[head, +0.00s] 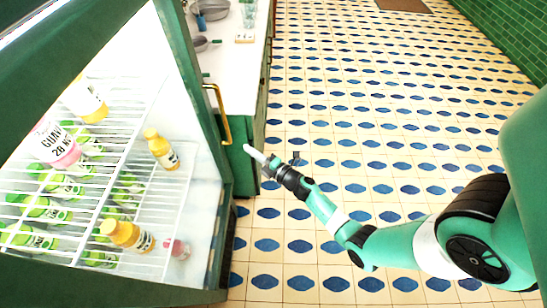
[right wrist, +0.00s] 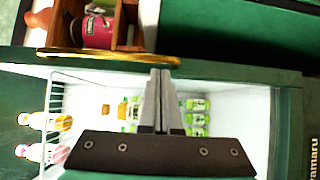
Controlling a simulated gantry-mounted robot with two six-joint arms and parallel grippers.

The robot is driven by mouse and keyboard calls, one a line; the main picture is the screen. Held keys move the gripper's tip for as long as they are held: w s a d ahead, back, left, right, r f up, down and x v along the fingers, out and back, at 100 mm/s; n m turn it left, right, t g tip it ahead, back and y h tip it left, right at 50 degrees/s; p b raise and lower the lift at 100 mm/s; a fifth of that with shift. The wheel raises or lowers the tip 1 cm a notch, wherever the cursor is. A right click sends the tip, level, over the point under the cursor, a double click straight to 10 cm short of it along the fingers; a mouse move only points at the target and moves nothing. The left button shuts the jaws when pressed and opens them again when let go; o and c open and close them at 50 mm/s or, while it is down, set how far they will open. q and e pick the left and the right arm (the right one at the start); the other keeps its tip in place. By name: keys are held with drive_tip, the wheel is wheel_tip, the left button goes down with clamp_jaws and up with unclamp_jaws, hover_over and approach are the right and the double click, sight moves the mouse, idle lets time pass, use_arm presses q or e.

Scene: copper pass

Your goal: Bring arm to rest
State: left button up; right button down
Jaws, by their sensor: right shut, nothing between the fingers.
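My right gripper (head: 249,150) is at the end of my green arm, which comes in from the right. Its light fingers are shut, empty and point left. In the head view the fingertips appear just right of the brass handle (head: 224,118) on the green fridge (head: 214,170), with a gap between. In the right wrist view the shut fingers (right wrist: 160,76) overlap the lit fridge interior, and their tips come near the brass handle (right wrist: 105,57) in the picture. My left gripper is not in view.
The fridge holds yellow bottles (head: 126,235), green-labelled bottles and a pink-labelled one (head: 56,146) on wire shelves. A white counter (head: 228,58) with pans stands behind it. The patterned tile floor (head: 390,120) is clear. A wooden shelf (right wrist: 127,30) holds a pink container (right wrist: 95,30).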

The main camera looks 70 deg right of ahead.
use_arm(q)
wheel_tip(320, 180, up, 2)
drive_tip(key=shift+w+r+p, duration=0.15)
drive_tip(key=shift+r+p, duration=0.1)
drive_tip(key=shift+p, duration=0.5)
use_arm(e)
drive_tip(key=v, duration=0.7)
drive_tip(key=shift+s, duration=0.35)
drive_tip(key=shift+d, duration=0.15)
